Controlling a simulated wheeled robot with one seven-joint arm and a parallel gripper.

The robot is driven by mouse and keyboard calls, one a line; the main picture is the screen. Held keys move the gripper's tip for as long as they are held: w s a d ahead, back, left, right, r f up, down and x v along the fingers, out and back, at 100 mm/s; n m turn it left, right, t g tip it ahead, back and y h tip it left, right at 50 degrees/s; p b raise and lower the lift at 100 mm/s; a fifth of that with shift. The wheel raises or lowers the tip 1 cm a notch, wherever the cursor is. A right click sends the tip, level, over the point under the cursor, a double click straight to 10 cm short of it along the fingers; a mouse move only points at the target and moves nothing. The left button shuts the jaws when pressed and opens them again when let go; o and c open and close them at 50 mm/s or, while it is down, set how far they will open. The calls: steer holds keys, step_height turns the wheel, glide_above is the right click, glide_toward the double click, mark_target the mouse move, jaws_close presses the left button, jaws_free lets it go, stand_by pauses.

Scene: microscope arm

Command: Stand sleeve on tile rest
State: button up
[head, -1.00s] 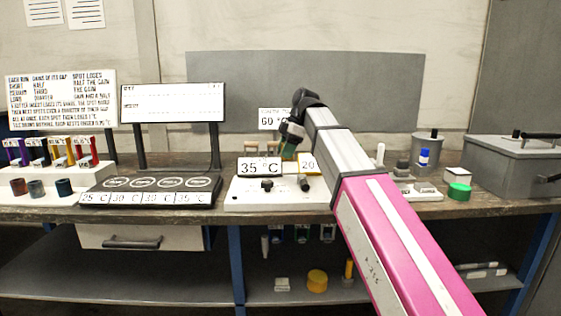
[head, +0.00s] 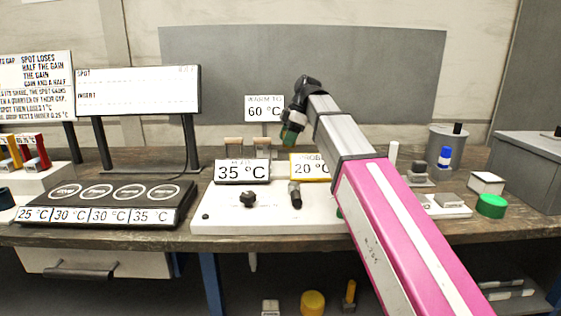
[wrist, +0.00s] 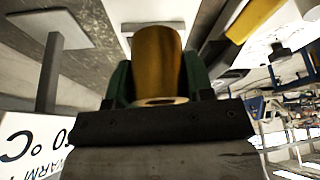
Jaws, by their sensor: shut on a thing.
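My gripper (head: 289,137) is raised above the back of the white control panel, its green fingers pointing down and left. In the wrist view my gripper (wrist: 160,82) is shut on an ochre-yellow cylinder, which looks like the sleeve (wrist: 157,57). An opening shows at its near end. The sleeve cannot be made out in the head view. No part is clearly marked as the tile rest. A black board (head: 180,213) with several ringed spots, labelled 25 to 35 °C, lies left of my gripper. A small white block (head: 487,183) sits at the right.
The white control panel (head: 215,216) carries knobs and 35 °C and 20 °C displays. A WARM TO 60 °C sign (head: 264,108) stands behind it. A blank chart (head: 137,90) stands on posts behind the black board. A green cap (head: 491,206) and grey case (head: 530,172) are at right.

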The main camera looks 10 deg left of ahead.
mark_target(283, 168)
steer(key=shift+f, duration=3.85)
steer(key=o, duration=1.2)
steer(key=shift+f, duration=0.1)
steer(key=shift+v, duration=6.1)
